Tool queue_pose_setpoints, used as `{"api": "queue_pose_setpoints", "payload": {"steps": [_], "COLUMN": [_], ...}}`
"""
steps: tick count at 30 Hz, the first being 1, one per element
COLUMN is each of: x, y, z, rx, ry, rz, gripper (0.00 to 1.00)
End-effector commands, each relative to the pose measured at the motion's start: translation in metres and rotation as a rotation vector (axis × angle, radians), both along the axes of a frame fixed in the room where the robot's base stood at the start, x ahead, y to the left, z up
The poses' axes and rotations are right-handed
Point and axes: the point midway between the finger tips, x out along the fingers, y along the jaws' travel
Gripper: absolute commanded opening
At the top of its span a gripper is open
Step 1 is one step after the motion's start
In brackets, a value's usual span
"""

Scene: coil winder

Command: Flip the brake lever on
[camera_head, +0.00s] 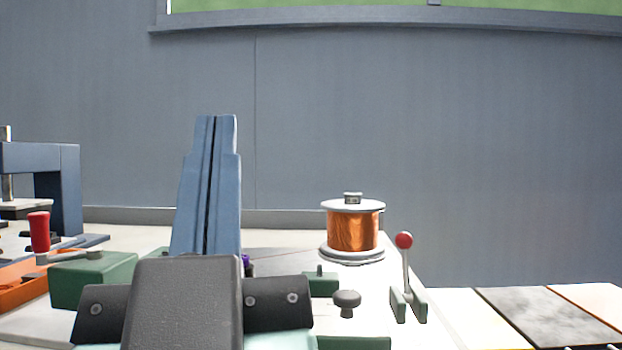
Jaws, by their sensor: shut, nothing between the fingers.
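The lever with a red ball knob (404,241), which looks like the brake lever, stands nearly upright in a small green bracket (398,305) at the right of the white machine base. My gripper (216,120) is in the middle left, its two blue fingers pointing up and closed together with only a thin dark line between them. It holds nothing. It is well to the left of the lever and not touching it. My gripper's dark body hides part of the machine behind it.
A copper wire spool (353,230) stands between my gripper and the lever. A dark knob (346,301) sits left of the bracket. A red-handled crank (40,232) is on a green block (92,278) at left. Flat panels (545,315) lie at right.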

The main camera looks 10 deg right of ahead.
Motion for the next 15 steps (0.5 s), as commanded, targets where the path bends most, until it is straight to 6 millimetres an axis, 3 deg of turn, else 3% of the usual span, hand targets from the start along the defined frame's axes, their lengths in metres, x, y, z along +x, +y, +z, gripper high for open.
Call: {"api": "queue_pose_setpoints", "payload": {"steps": [1, 6, 10, 15], "x": [0.000, 0.000, 0.000, 0.000], "y": [0.000, 0.000, 0.000, 0.000], "z": [0.037, 0.092, 0.119, 0.128], "rx": [0.000, 0.001, 0.001, 0.001], "ry": [0.000, 0.000, 0.000, 0.001], "rz": [0.000, 0.001, 0.001, 0.001], "gripper": [0.00, 0.00, 0.00, 0.00]}}
